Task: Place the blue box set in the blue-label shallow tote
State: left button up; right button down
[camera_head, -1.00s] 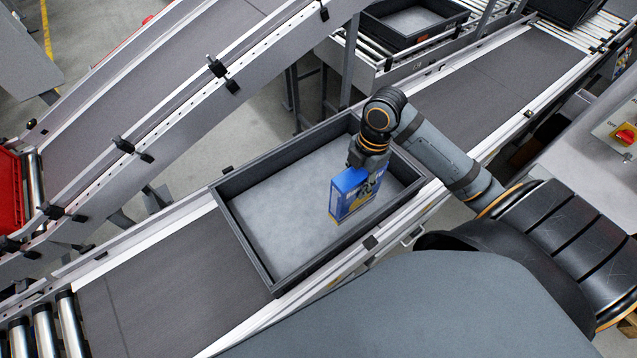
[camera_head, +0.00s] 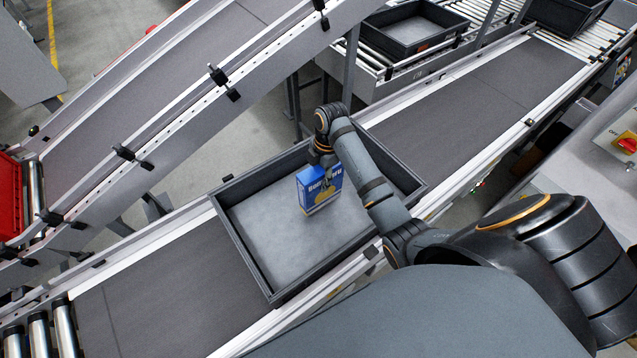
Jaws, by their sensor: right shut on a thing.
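The blue box set (camera_head: 318,190) is a blue and yellow box with white lettering on its front. It is upright inside the dark grey shallow tote (camera_head: 243,247), in the far half of the tote. I cannot tell whether its base touches the tote floor. My right gripper (camera_head: 322,162) is above the box and shut on its top, with the fingers partly hidden. No blue label shows on the visible tote walls. My left gripper is not in view.
The tote stands on a dark conveyor belt (camera_head: 150,285) with metal side rails. Another conveyor (camera_head: 150,110) slopes past on the left. Another dark tote (camera_head: 415,30) stands on rollers at the back. A panel with a red knob (camera_head: 627,144) is at right. The near half of the tote is empty.

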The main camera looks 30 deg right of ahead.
jog(key=f, duration=0.1)
jog(key=f+p, duration=0.1)
jog(key=f, duration=0.1)
jog(key=shift+w+f, duration=0.2)
jog(key=shift+f, duration=0.1)
jog(key=shift+f, duration=0.1)
jog(key=c, duration=0.8)
grip_release()
jog(key=shift+a, duration=0.1)
jog(key=shift+o, duration=0.2)
